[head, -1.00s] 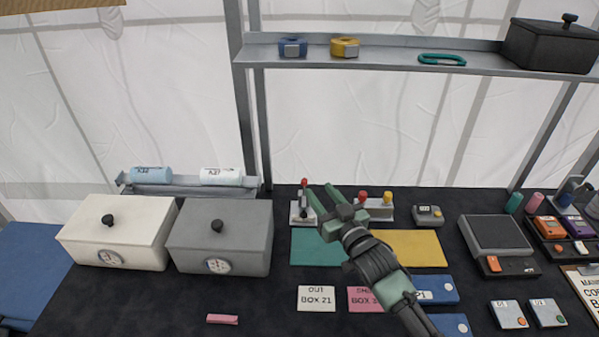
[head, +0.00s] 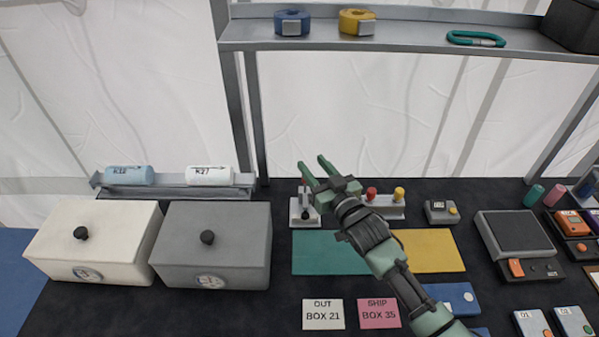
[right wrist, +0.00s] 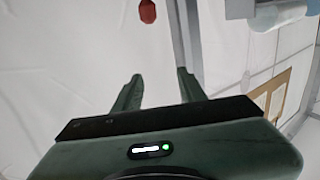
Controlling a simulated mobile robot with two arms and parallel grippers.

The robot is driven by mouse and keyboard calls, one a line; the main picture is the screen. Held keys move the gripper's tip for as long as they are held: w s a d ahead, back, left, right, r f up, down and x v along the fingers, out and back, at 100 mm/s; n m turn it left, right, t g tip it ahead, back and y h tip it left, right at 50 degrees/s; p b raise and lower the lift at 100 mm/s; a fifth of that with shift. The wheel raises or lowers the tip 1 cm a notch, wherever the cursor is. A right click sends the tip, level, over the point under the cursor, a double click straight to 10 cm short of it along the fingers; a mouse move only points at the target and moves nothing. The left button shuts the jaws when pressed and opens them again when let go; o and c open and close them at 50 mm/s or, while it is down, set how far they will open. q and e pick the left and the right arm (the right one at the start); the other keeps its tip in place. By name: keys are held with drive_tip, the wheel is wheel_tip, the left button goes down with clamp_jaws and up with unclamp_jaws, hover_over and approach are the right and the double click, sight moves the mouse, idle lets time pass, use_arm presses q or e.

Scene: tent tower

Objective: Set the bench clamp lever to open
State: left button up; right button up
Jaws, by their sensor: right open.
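The bench clamp (head: 298,219) is a small light-grey block at the back of the dark bench, with a dark part in its middle. Its red-tipped lever stands up behind my right gripper's fingers and is mostly covered in the head view. A red knob (right wrist: 147,11) shows at the top of the right wrist view, beyond the fingertips and apart from them. My right gripper (head: 313,165) is open and empty, in front of and above the clamp. It also shows open in the right wrist view (right wrist: 160,77). My left gripper is not in view.
A grey block with red and yellow knobs (head: 385,210) stands right of the clamp. Teal (head: 325,262) and yellow (head: 440,252) mats lie in front. A grey lidded box (head: 210,250) is at left. A metal shelf (head: 400,40) hangs above the bench.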

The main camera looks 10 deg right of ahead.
sight(305, 196)
wheel_tip(305, 196, down, 8)
drive_tip(key=b, duration=0.7)
use_arm(q)
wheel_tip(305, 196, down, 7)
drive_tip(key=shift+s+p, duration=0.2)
drive_tip(key=shift+p, duration=0.1)
use_arm(e)
drive_tip(key=x, duration=0.7)
drive_tip(key=shift+w, duration=0.25)
drive_tip(key=shift+a, duration=0.1)
drive_tip(key=shift+c, duration=0.3)
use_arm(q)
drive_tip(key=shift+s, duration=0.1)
use_arm(e)
clamp_jaws()
